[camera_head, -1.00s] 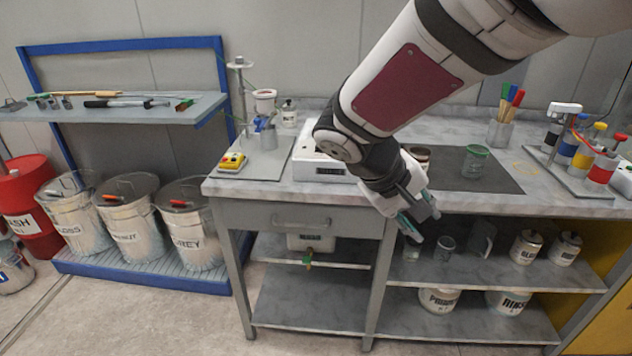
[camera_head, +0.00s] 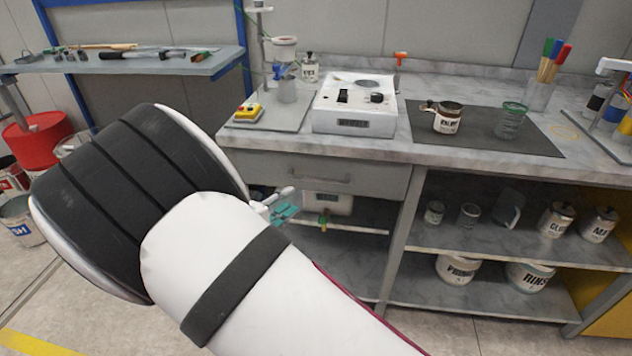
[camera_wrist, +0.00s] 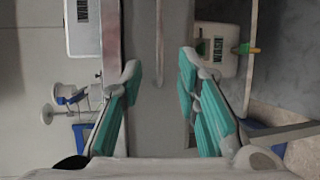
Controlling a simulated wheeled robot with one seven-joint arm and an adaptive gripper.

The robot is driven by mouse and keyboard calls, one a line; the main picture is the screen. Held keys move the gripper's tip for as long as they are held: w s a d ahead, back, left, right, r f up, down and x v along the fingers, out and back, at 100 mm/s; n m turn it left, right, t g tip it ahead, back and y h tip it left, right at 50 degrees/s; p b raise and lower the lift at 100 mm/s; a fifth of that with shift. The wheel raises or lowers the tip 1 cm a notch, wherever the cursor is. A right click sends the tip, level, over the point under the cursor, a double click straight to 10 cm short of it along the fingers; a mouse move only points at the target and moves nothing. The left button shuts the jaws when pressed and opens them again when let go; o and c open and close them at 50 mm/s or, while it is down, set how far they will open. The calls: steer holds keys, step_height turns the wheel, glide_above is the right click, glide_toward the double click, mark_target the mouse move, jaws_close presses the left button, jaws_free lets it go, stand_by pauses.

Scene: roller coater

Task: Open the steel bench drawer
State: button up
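The steel bench drawer (camera_head: 380,181) is a grey front under the left part of the bench top and looks shut. Its handle (camera_head: 318,180) is a grey pull across the middle of the front. My gripper (camera_head: 288,202) shows beside my arm, low in front of the drawer's left half. In the wrist view my gripper (camera_wrist: 160,82) is open, its two teal-padded fingers wide apart with nothing between them. The grey drawer front (camera_wrist: 150,115) lies beyond and between the fingers in that turned view. I cannot tell whether the fingers touch anything.
A white container with a tap (camera_head: 327,203) stands below the drawer. Shelves with cans (camera_head: 555,220) are at right.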

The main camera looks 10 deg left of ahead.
mark_target(317, 180)
steer(key=b+x, duration=0.1)
steer(key=x, duration=1.2)
steer(key=shift+d, duration=0.1)
jaws_close()
